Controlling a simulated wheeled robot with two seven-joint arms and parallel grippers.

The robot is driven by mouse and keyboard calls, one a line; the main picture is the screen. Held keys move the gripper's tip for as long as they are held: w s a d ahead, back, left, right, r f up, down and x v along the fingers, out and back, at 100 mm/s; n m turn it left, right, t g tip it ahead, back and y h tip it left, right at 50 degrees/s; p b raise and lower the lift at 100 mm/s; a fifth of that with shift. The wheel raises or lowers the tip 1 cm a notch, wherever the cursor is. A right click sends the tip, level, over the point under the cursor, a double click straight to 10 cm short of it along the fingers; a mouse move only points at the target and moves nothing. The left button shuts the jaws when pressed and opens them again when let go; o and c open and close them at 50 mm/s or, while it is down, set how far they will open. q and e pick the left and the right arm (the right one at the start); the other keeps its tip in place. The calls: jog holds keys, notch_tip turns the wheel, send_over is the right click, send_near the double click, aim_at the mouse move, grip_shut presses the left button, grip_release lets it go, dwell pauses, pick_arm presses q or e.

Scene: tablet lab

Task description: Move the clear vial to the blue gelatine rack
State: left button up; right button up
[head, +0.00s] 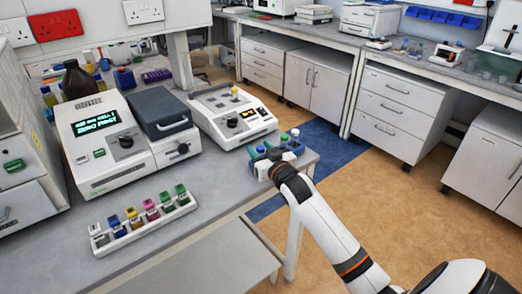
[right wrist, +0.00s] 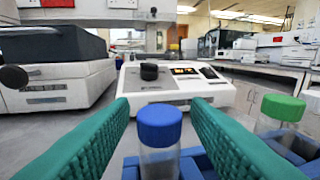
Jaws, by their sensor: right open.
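In the right wrist view a clear vial with a blue cap (right wrist: 159,142) stands upright in a blue rack (right wrist: 196,166). A second clear vial with a green cap (right wrist: 278,118) stands to its right. My right gripper (right wrist: 160,108) is open, its teal fingers on either side of the blue-capped vial. I cannot tell whether they touch it. In the head view my right gripper (head: 272,152) is at the bench's right corner and hides most of the rack. My left gripper is not in view.
A white rack (head: 143,230) of several vials with coloured caps stands at the bench front. A large instrument (head: 95,165) and a smaller one with a knob (head: 228,128) stand behind. A purple rack (head: 157,76) is farther back. The bench between white rack and gripper is clear.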

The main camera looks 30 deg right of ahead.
jog(key=shift+r, duration=0.15)
jog(key=s+a, duration=0.1)
jog(key=s, duration=1.1)
jog(key=shift+a+r+b, duration=0.2)
jog(key=shift+r+b, duration=0.15)
jog(key=shift+b, duration=0.1)
